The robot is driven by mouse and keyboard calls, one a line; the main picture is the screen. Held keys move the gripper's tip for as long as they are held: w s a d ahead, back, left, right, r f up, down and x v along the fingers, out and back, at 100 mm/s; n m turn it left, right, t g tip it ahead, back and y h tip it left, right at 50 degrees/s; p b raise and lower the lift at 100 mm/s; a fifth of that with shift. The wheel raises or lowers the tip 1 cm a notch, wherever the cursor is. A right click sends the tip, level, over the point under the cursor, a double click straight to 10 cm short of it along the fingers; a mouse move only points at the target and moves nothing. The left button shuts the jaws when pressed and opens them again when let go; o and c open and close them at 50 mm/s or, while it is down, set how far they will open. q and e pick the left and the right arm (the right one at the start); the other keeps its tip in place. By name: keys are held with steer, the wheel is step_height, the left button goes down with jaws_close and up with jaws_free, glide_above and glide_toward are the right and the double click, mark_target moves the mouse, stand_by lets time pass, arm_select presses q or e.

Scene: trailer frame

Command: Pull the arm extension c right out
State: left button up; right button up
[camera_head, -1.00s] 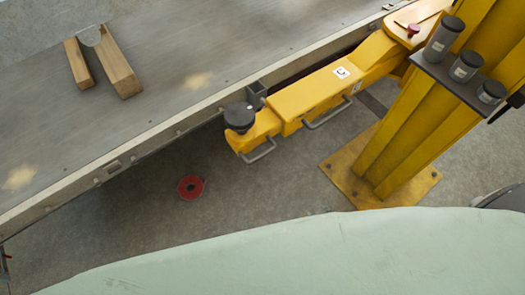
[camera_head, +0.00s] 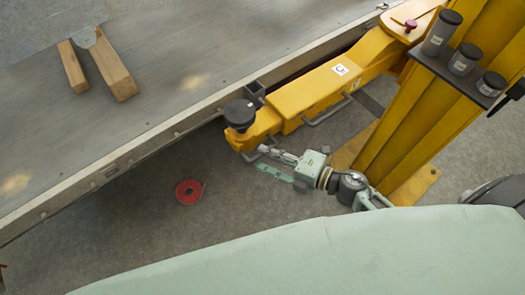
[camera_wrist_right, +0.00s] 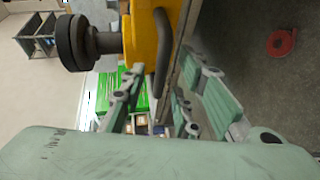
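The yellow arm marked C (camera_head: 310,100) runs along the trailer frame's edge. Its end section (camera_head: 262,124) carries a round black pad (camera_head: 240,114) and a dark handle (camera_head: 262,150). My right gripper (camera_head: 262,160) reaches in from the lower right, its fingertips at this handle. In the right wrist view, the handle (camera_wrist_right: 162,55) stands between the two spread green fingers of my right gripper (camera_wrist_right: 168,85), with gaps on both sides. The black pad (camera_wrist_right: 72,43) shows at left there. My left gripper is not in view.
A second handle (camera_head: 327,111) is on the arm's side. A red ring (camera_head: 189,191) lies on open floor. Wooden blocks (camera_head: 113,66) lie on the grey platform.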

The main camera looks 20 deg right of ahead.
steer(key=shift+x, duration=1.15)
jaws_close()
